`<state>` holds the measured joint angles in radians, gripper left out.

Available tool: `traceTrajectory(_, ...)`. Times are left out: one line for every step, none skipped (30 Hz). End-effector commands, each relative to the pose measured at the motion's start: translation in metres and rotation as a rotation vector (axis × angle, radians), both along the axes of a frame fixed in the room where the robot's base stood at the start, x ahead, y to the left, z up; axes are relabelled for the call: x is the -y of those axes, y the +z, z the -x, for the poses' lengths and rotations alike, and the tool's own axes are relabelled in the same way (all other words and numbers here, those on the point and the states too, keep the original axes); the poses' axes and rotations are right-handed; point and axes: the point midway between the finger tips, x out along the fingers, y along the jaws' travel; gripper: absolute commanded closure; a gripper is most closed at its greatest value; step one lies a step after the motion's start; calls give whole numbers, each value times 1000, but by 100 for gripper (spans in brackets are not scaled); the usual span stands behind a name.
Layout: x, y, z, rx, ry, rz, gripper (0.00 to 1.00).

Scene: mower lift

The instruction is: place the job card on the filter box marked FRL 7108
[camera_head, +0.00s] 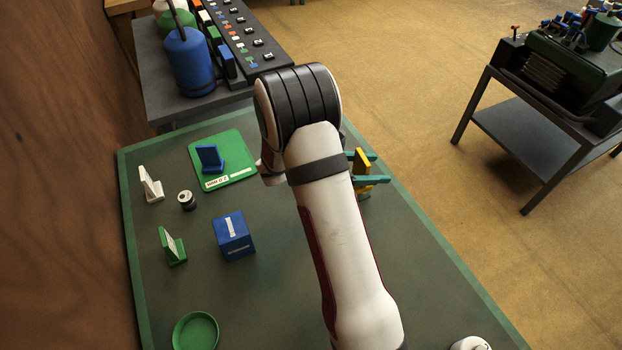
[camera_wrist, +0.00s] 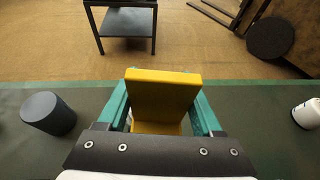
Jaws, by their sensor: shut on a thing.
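My gripper (camera_head: 366,170) has teal fingers and is shut on a yellow L-shaped piece (camera_head: 360,161), possibly the job card. The wrist view shows the yellow piece (camera_wrist: 163,92) between both fingers, near the table's far edge. My arm hides part of the gripper and piece in the head view. A blue box (camera_head: 233,240) with white labels stands on the green table, left of my arm and apart from the gripper. It may be the filter box; its print is too small to read.
A green mat (camera_head: 236,172) bears a blue upright piece (camera_head: 209,158). White (camera_head: 151,185) and green (camera_head: 172,248) stands, a small jar (camera_head: 187,200) and a green dish (camera_head: 196,331) are at left. A dark cylinder (camera_wrist: 48,113) and white container (camera_wrist: 308,114) flank the gripper in the wrist view.

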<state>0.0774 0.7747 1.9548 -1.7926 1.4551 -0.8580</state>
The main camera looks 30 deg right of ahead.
Motion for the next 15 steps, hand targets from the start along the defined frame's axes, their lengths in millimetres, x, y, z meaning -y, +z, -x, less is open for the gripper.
traceTrajectory(0, 1, 0, 0, 3, 0, 89)
traceTrajectory(-2, 2, 0, 1, 12, 0, 89)
traceTrajectory(-6, 5, -2, 1, 31, 0, 89)
traceTrajectory(-11, 9, -5, 3, 54, -1, 89)
traceTrajectory(-18, 13, -8, 4, 84, -1, 89)
traceTrajectory(-29, 20, -12, 5, 135, 1, 89)
traceTrajectory(-39, 26, -16, 7, 179, 0, 89)
traceTrajectory(-50, 33, -19, 8, 231, 0, 89)
traceTrajectory(-66, 42, -22, 8, 302, 0, 89)
traceTrajectory(-78, 49, -24, 9, 359, 0, 89)
traceTrajectory(-91, 55, -25, 8, 418, -1, 89)
traceTrajectory(-109, 64, -26, 9, 497, 0, 89)
traceTrajectory(-122, 70, -26, 8, 558, -1, 89)
traceTrajectory(-135, 75, -25, 7, 616, -1, 89)
traceTrajectory(-151, 81, -23, 8, 691, -1, 89)
